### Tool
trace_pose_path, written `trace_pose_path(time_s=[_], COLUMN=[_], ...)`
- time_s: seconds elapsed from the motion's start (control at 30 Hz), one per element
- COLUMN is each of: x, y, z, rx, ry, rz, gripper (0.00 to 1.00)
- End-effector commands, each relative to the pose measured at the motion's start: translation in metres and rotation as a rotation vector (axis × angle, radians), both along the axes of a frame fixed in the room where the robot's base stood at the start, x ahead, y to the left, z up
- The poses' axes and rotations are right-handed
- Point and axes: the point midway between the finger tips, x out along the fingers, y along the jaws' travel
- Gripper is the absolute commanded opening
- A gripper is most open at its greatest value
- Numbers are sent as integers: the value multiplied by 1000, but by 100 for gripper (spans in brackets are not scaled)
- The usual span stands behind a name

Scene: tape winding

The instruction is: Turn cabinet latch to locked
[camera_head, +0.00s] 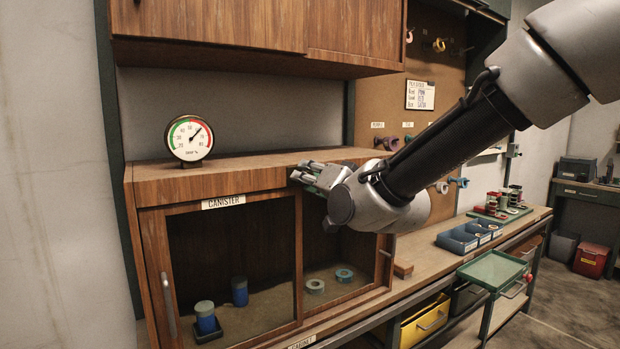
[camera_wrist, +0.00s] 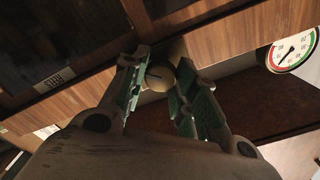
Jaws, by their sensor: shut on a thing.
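The wooden cabinet (camera_head: 160,190) has a glazed front and a CANISTER label (camera_head: 223,202). My gripper (camera_head: 303,174) reaches the upper front of the cabinet, with its fingers pointing left. In the wrist view, a round, pale latch knob (camera_wrist: 160,76) with a dark slot sits between the green-padded fingers of my gripper (camera_wrist: 163,66). The fingers are shut on the knob. In the head view the knob is hidden by my gripper. The latch's exact turn angle cannot be told.
A gauge (camera_head: 189,138) stands on the cabinet top. Blue canisters (camera_head: 206,320) and tape rolls (camera_head: 344,275) are behind the glass. An upper cabinet (camera_head: 250,30) overhangs. Blue bins (camera_head: 458,239) and a green tray (camera_head: 492,268) are to the right.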

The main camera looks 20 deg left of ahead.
Motion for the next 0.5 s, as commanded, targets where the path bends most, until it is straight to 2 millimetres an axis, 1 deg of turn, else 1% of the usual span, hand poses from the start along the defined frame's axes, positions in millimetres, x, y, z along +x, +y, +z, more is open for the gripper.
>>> trace_pose_path(time_s=[0.5], x=[1], y=[-1], z=[-2], rx=[314], ry=[368], rz=[-1], gripper=[5])
